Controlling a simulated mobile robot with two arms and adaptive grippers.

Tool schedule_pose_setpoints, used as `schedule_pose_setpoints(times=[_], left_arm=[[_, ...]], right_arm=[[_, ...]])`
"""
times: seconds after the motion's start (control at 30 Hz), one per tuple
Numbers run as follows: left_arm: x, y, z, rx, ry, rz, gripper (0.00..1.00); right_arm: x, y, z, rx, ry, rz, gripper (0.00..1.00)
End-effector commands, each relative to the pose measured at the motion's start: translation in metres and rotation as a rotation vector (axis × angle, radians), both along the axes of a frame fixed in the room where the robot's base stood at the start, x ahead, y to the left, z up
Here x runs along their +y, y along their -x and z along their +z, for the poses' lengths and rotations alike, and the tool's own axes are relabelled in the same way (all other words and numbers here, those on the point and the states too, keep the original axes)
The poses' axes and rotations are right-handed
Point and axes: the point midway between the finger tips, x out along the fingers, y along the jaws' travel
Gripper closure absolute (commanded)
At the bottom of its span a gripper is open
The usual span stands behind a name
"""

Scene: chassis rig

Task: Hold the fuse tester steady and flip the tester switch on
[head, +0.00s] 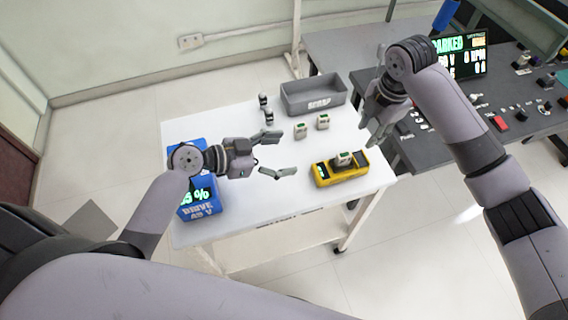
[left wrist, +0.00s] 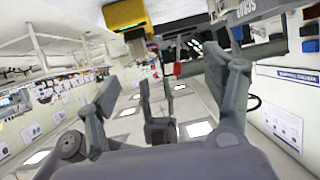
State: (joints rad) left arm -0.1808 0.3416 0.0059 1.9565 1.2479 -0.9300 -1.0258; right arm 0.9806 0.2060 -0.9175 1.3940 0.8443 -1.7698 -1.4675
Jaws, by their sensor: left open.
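The fuse tester is a yellow box (head: 324,182) near the front right of the white table, with a dark top and a small pale block with a dark screen on it. Its switch is too small to make out. My left gripper (head: 284,153) is open and empty over the table, left of the tester and apart from it. In the left wrist view a yellow box (left wrist: 125,14), likely the tester, shows at the top edge, beyond the spread fingers. My right gripper (head: 373,138) hangs beyond the table's right side, apart from the tester; its finger gap is unclear.
A grey bin (head: 313,97) stands at the back of the white table (head: 240,215). Small pale blocks (head: 300,131) and dark-and-white pieces (head: 264,103) lie near it. A blue box with a display (head: 198,203) is at the left. A dark console (head: 445,150) stands at right.

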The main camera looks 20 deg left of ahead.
Motion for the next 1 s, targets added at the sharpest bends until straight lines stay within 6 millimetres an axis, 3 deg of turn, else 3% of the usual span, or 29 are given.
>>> schedule_pose_setpoints(times=[0.13, 0.33, 0.47, 1.0], left_arm=[[-0.015, 0.023, -0.005, 0.028, 0.013, -0.049, 0.25], [-0.021, 0.025, -0.006, 0.033, 0.019, -0.058, 0.25], [-0.032, 0.017, -0.011, 0.032, 0.021, -0.057, 0.25], [-0.111, -0.041, -0.051, 0.032, 0.022, -0.055, 0.25]], right_arm=[[0.0, 0.0, 0.0, 0.0, 0.0, 0.0, 0.67], [0.0, 0.0, 0.0, 0.0, 0.0, 0.0, 0.67], [0.0, 0.0, 0.0, 0.0, 0.0, 0.0, 0.67], [0.0, 0.0, 0.0, 0.0, 0.0, 0.0, 0.67]])
